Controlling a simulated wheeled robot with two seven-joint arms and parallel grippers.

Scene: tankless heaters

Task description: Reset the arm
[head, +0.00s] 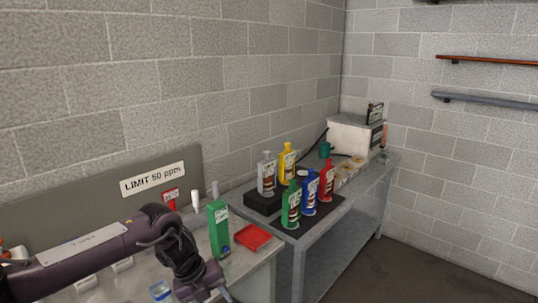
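My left arm (95,248) comes in from the left, low over the near grey table. It bends down at a dark joint, and my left gripper (212,296) is at the bottom edge of the head view, partly cut off. I cannot see clearly whether its fingers are apart or hold anything. It is in front of a green box (218,230) and left of a red tray (252,238). My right gripper is not in view.
Several coloured bottles, including a blue one (310,192), stand on the metal bench (318,236) with a white machine (352,137). A small blue-topped container (160,291) is near the gripper. A sign (153,180) reads "LIMIT 50 ppm". Bare floor (410,265) lies at right.

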